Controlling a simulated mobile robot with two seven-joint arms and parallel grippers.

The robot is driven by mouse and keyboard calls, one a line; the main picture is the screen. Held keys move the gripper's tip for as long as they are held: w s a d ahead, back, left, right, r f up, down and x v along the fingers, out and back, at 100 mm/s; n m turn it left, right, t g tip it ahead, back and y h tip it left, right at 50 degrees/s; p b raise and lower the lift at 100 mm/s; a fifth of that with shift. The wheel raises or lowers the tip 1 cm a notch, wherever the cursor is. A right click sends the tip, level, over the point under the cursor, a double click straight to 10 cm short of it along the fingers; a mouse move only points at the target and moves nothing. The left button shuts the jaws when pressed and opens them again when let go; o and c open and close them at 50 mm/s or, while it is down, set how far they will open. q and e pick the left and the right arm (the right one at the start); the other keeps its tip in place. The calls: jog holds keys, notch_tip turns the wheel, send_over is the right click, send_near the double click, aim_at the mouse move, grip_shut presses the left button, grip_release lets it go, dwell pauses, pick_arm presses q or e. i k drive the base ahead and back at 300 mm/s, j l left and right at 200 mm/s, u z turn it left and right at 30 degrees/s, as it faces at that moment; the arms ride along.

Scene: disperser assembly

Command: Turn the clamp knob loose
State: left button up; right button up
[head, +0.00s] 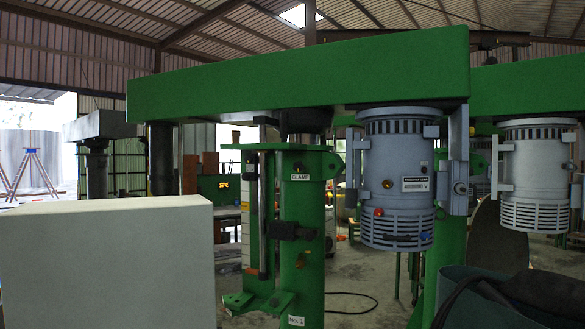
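A green column (305,215) carries a "CLAMP" label (300,177) near its top. A dark clamp-like part with a stub (290,231) sits on the column's front below the label. A small yellow-orange knob (300,263) is lower on the same column. I cannot tell for sure which of these is the clamp knob, or whether it is tight or loose. The column stands under a long green beam (300,75) with a grey motor (397,180) hanging at its right end. Neither of my grippers is in view.
A large pale block (108,262) fills the lower left foreground. A dark bag-like shape (490,300) is at lower right. A second grey motor (537,175) hangs at the right. A green foot bracket (258,301) juts from the column's base. A black cable (352,296) lies on the floor.

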aim_at(298, 166)
jog(key=i+j, duration=0.2)
jog(key=j, duration=0.15)
jog(key=i+j+z, duration=0.1)
jog(key=j, duration=0.25)
jog(key=i+j, duration=0.25)
jog(key=i+j+z, duration=0.15)
jog(key=i+j, duration=0.2)
jog(key=i, duration=0.25)
jog(key=i+j+z, duration=0.1)
jog(key=i+j, duration=0.3)
jog(key=i, duration=0.15)
